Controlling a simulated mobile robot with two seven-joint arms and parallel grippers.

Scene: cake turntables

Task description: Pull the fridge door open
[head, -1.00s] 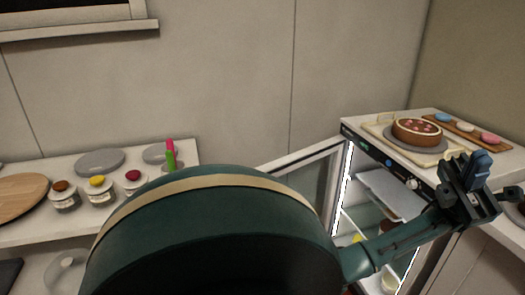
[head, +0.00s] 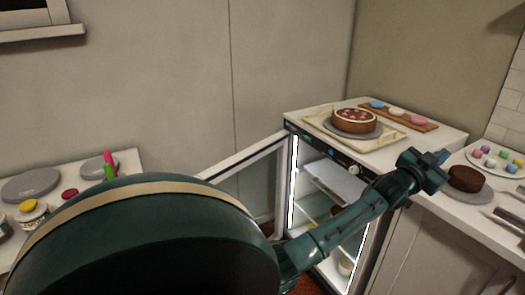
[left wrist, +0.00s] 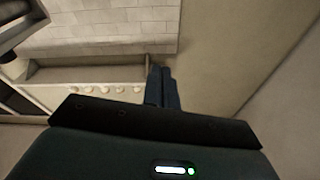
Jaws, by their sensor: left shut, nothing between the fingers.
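The small fridge (head: 322,147) stands right of centre in the head view. Its door (head: 255,180) is swung wide open to the left, and the lit inside with its shelves shows. My left arm crosses in front of the opening. My left gripper (head: 443,156) is right of the fridge front, near the counter, away from the door. In the left wrist view its two blue fingers (left wrist: 162,88) are together with nothing between them. My right gripper is in neither view.
On the fridge top, a cake (head: 354,120) sits on a tray (head: 391,134) beside a board of coloured items (head: 432,127). A dark cake (head: 466,178) and a plate of coloured pieces (head: 481,164) are on the right counter. Jars and turntables stand on the left counter (head: 125,160).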

